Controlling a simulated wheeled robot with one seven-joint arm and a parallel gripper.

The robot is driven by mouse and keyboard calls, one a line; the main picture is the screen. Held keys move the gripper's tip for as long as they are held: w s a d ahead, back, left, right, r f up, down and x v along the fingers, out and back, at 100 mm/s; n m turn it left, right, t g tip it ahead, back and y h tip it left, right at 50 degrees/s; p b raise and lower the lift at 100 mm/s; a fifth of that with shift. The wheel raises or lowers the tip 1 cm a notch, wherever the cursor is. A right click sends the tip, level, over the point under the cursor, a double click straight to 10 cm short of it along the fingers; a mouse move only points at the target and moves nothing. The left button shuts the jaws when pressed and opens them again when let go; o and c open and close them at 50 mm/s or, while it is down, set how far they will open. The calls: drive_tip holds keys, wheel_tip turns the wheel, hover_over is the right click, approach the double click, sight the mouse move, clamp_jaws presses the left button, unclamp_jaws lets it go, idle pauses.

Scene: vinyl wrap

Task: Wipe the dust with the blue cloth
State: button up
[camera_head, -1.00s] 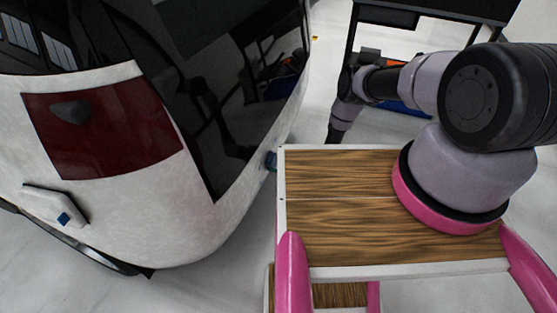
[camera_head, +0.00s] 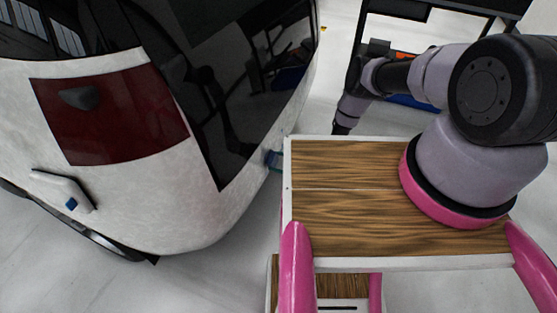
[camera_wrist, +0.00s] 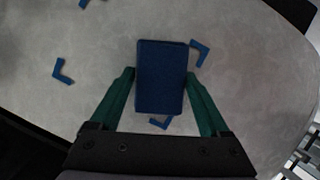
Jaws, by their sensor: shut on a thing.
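The blue cloth (camera_wrist: 161,77) is a dark blue rectangular pad in the wrist view. My gripper (camera_wrist: 161,79) is shut on it, with a teal finger on each side. The pad is over a grey, mottled curved surface; whether it touches cannot be told. A dusty-looking white vehicle body (camera_head: 205,190) fills the left of the head view. Small blue and teal parts (camera_head: 273,159) show at its right edge, mostly hidden behind it. Blue L-shaped marks (camera_wrist: 62,72) lie around the pad, one partly hidden below it. No separate dust patch can be made out.
My wood-topped base is close to the vehicle's right side. A dark red lamp (camera_head: 110,115) and a white handle-like part (camera_head: 62,188) are on the vehicle. A dark rack (camera_head: 440,10) stands behind my arm. Pale floor (camera_head: 215,280) is open in front.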

sight(272, 164)
drive_tip(key=shift+s+a+r, duration=0.35)
drive_tip(key=shift+s+r, duration=0.1)
drive_tip(key=shift+s, duration=0.3)
drive_tip(key=shift+s+a+r, duration=0.3)
drive_tip(key=shift+s+r, duration=0.1)
drive_tip(key=shift+s, duration=0.35)
drive_tip(key=shift+w+d+r, duration=0.1)
drive_tip(key=shift+w+d, duration=0.65)
drive_tip(key=shift+w, duration=1.15)
drive_tip(key=shift+w+d, duration=0.7)
drive_tip(key=shift+w, duration=1.2)
drive_tip(key=shift+w+d+r, duration=0.1)
drive_tip(key=shift+w+d, duration=0.65)
drive_tip(key=shift+w, duration=1.15)
drive_tip(key=s+d, duration=0.2)
drive_tip(key=d, duration=0.3)
drive_tip(key=shift+s+d+f, duration=0.2)
drive_tip(key=shift+s+d, duration=0.05)
drive_tip(key=shift+d, duration=0.05)
drive_tip(key=shift+d, duration=0.1)
drive_tip(key=shift+s+d, duration=0.3)
drive_tip(key=shift+d, duration=0.35)
drive_tip(key=shift+s+d, duration=0.3)
drive_tip(key=shift+d, duration=0.35)
